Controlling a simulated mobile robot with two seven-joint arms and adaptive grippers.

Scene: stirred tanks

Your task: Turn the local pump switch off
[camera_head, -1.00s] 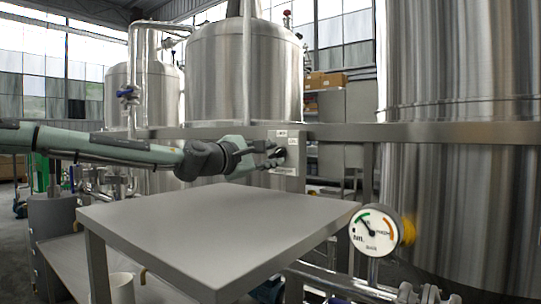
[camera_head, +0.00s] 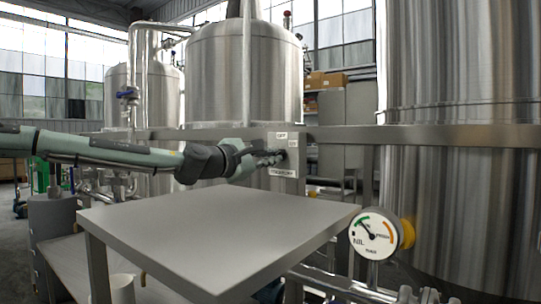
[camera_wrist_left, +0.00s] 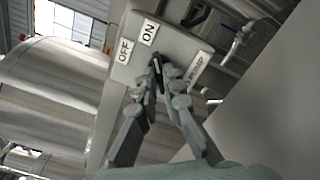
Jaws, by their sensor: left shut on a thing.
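The pump switch has a black handle on a grey box (camera_head: 290,187) in front of the middle tank. In the left wrist view the black switch handle (camera_wrist_left: 157,68) lies between my left fingertips. The OFF label (camera_wrist_left: 124,50) and ON label (camera_wrist_left: 149,32) sit beside each other beyond it, and a label ending in PUMP (camera_wrist_left: 197,70) is to the right. My left gripper (camera_head: 276,158) reaches in from the left and is shut on the handle; it also shows in the wrist view (camera_wrist_left: 160,88). The fingers partly hide the handle. My right gripper is not in view.
A grey table (camera_head: 215,235) stands below my left arm, its top clear. A round gauge (camera_head: 373,234) is at its right corner. Large steel tanks (camera_head: 243,75) stand behind, with a metal rail (camera_head: 425,135) across them. Pipes run below right.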

